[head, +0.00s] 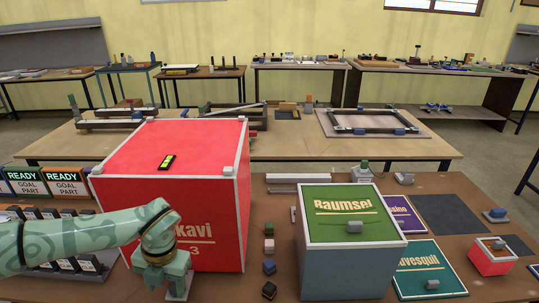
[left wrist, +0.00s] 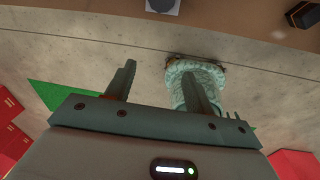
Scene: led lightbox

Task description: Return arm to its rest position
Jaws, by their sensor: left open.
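My left arm comes in from the left in the head view, and its pale green gripper (head: 165,268) is in front of the large red box (head: 222,228), low at the table's near edge. In the left wrist view my left gripper (left wrist: 161,85) has its two dark fingers apart with nothing between them. Its fingertips are hard to make out in the head view. A pale grey piece (head: 181,289) shows just beside the gripper there; I cannot tell whether they touch. My right gripper is in neither view.
A box with a green top (head: 348,214) stands right of the red box, with small blocks (head: 269,267) between them. A dark flat mat (head: 452,215) lies at the right. The wrist view shows mostly bare floor (left wrist: 100,40).

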